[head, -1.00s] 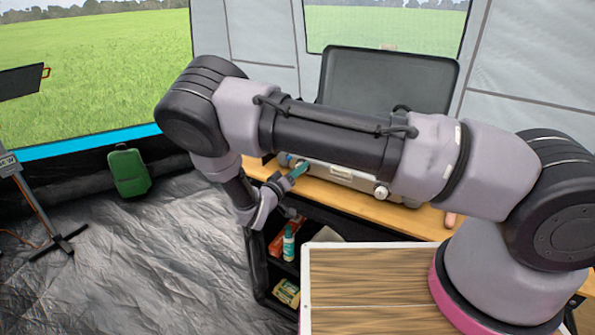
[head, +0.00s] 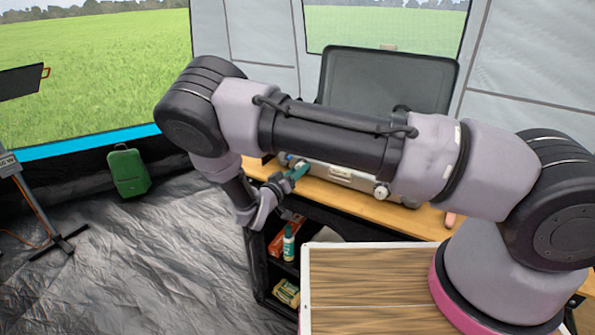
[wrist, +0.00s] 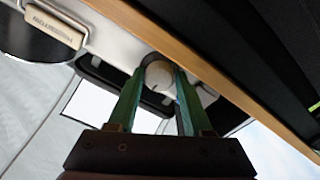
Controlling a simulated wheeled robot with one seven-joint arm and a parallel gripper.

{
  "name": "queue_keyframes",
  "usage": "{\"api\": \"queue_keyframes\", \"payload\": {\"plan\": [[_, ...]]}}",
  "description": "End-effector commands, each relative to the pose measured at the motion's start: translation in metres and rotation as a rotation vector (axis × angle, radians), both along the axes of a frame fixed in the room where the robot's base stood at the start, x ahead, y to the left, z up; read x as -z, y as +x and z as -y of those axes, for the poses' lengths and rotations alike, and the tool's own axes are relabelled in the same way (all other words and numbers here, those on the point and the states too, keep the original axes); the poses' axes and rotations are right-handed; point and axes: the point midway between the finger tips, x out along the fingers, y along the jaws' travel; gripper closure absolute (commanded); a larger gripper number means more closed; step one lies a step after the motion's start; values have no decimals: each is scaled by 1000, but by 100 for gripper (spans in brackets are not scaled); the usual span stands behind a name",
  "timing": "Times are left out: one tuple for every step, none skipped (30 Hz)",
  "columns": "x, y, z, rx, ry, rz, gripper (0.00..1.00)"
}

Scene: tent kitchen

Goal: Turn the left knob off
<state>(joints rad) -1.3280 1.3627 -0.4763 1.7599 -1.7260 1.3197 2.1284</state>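The stove (head: 340,174) is a silver unit with a raised dark lid, on a wooden counter. Its right knob (head: 381,193) is pale and in plain view. The left knob (wrist: 158,75) is round and pale, and in the wrist view it lies between the green fingertips of my gripper (wrist: 160,82), one finger on each side. I cannot tell whether the fingers press on it. In the head view my gripper (head: 297,171) is at the stove's left front; that knob is mostly hidden there.
Below the wooden counter (head: 335,193) is a dark shelf with a bottle (head: 288,243) and boxes. A wood-topped surface (head: 375,275) with a white rim is in front. My arm crosses before the stove.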

Motion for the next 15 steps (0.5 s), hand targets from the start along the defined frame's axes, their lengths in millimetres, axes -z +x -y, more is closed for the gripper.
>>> {"api": "queue_keyframes", "payload": {"plan": [[0, 0, 0, -1, 0, 0, 27], [0, 0, 0, -1, 0, 0, 27], [0, 0, 0, 0, 0, 1, 27], [0, 0, 0, 0, 0, 1, 27], [0, 0, 0, 0, 0, 1, 27], [0, 0, 0, 0, -1, 1, 27], [0, 0, 0, 0, -1, 1, 27], [-1, 0, 0, 0, -1, 1, 27], [-1, 0, 0, 0, -1, 1, 27], [-1, 0, 0, 0, -1, 1, 27], [-1, 0, 0, 0, -1, 2, 27], [-1, -2, -1, 0, -1, 2, 27], [-1, -4, -3, 0, -1, 2, 27], [-1, -7, -4, 0, 0, 2, 27], [-1, -11, -7, 0, 0, 2, 27]]}}
